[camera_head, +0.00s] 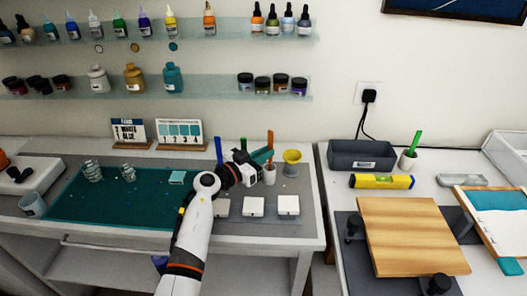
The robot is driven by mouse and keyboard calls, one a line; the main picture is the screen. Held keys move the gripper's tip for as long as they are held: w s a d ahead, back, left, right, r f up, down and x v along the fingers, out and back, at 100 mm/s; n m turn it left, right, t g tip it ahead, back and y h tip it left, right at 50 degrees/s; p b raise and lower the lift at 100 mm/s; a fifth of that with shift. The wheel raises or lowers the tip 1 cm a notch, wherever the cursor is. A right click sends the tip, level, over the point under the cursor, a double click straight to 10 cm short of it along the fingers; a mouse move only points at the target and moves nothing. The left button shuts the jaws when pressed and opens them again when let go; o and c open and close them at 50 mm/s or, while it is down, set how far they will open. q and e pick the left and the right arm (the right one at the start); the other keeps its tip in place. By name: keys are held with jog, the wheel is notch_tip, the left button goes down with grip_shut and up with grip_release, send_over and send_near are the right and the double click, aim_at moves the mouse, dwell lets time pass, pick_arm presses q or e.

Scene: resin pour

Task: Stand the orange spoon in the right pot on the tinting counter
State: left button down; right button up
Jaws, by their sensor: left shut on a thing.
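My left gripper (262,158) reaches over the counter from the front and is shut on the orange spoon (270,140). A blue spoon (218,150) stands to the left, and a green stick tip (243,144) shows behind my gripper. My wrist and arm hide their lower parts and any pots there. My right gripper is not in view.
A yellow cup (292,162) stands just right of the pot. White square blocks (288,205) lie in front. A teal mat (110,208) holds two glass jars on the left. A gap separates this counter from the right one, with a grey bin (362,155).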

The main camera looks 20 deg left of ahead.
pick_arm(q)
jog(key=c, duration=1.3)
grip_release()
jog(key=shift+c, duration=0.2)
jog(key=shift+s, duration=0.1)
jog(key=v, duration=1.2)
jog(key=shift+r, duration=0.1)
